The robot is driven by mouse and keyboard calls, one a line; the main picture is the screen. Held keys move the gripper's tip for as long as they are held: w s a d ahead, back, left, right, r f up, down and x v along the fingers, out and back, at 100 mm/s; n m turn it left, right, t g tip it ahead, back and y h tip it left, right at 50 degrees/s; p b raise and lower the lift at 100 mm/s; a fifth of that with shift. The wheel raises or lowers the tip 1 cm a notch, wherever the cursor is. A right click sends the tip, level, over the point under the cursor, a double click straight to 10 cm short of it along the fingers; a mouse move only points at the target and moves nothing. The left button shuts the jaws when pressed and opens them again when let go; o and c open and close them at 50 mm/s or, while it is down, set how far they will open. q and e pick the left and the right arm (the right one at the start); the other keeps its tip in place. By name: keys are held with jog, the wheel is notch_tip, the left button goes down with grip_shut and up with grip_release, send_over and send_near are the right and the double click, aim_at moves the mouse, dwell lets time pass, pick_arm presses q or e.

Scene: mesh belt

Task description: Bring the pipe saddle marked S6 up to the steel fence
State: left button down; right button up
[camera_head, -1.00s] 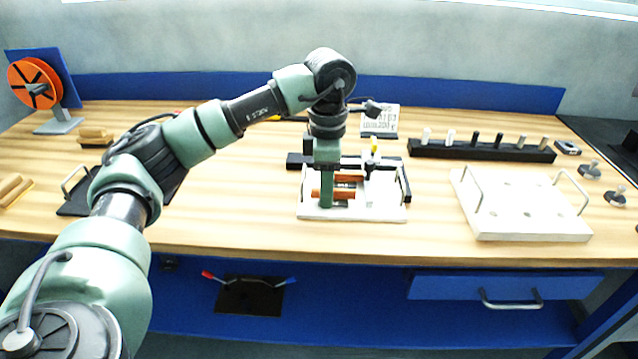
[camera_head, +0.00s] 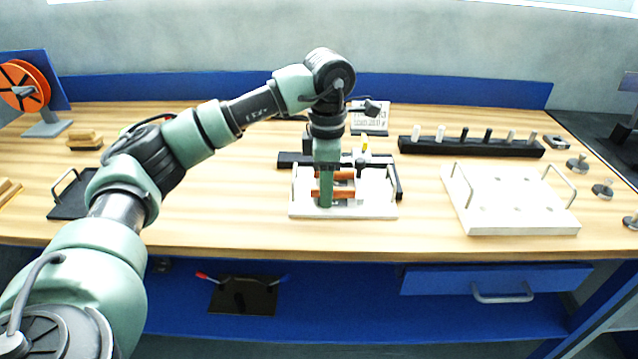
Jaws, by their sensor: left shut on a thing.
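My left gripper (camera_head: 331,185) comes down over the white tray (camera_head: 305,212) at the middle of the bench. Its orange-brown fingers are shut on a small piece that they and the green wrist mostly hide. I take this piece to be the pipe saddle, but no S6 mark is legible. Dark bars show behind the tray (camera_head: 290,160) and along its right side (camera_head: 398,182). I cannot tell which part there is the steel fence. A small yellow-topped part (camera_head: 364,146) stands just behind the gripper. My right gripper is out of view.
A larger white tray with handles (camera_head: 510,222) stands to the right. Behind it is a black rack (camera_head: 470,149) with several pegs. A dark tray (camera_head: 72,197) is at the left. Bare wood lies between the two white trays.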

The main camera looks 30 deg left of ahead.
pick_arm(q)
jog(key=shift+w+d+f, duration=0.1)
jog(key=shift+f, duration=0.35)
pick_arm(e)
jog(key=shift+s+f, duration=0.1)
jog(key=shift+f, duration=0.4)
pick_arm(q)
jog(key=c, duration=0.7)
grip_release()
notch_tip(320, 180, up, 8)
jog(key=p, duration=0.6)
jog(key=shift+r, duration=0.15)
jog(key=shift+r+p, duration=0.25)
jog(key=shift+p, duration=0.05)
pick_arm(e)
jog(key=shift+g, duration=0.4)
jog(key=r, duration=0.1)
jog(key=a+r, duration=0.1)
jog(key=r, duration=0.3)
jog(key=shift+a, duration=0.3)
